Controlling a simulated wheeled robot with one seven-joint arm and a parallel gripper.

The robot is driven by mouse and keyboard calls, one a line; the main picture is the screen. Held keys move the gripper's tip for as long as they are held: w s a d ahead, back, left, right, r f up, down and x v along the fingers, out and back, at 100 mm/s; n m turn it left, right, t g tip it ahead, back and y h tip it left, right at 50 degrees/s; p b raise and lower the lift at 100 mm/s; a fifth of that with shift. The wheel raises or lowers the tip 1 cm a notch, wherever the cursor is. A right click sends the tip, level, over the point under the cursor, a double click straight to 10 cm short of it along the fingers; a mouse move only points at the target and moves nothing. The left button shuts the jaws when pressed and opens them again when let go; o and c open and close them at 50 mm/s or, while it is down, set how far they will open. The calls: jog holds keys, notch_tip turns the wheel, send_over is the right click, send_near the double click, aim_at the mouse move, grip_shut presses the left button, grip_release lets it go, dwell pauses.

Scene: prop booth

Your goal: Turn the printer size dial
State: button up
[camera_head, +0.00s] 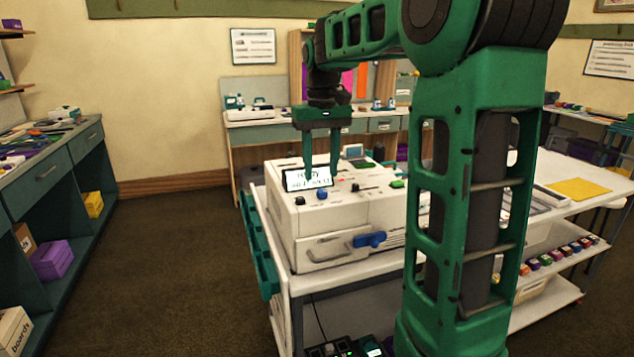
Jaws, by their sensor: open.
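The printer is a white box (372,212) on a white cart. A small lit screen (307,178) stands tilted at its top left. I cannot tell which one is the size dial. A blue handle (370,240) is on the front. My gripper (322,174) points down over the top, open and empty, its fingers beside and overlapping the screen in view. I cannot tell if they touch anything.
The cart (330,277) has a yellow sheet (579,188) at right and a lower shelf of small coloured items. A teal side counter (60,170) stands at left, a bench with drawers behind. The floor (170,270) at left is clear.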

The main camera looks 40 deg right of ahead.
aim_at(320, 190)
notch_tip(320, 190, up, 6)
jog(key=shift+w+f, duration=0.1)
dwell(0.6)
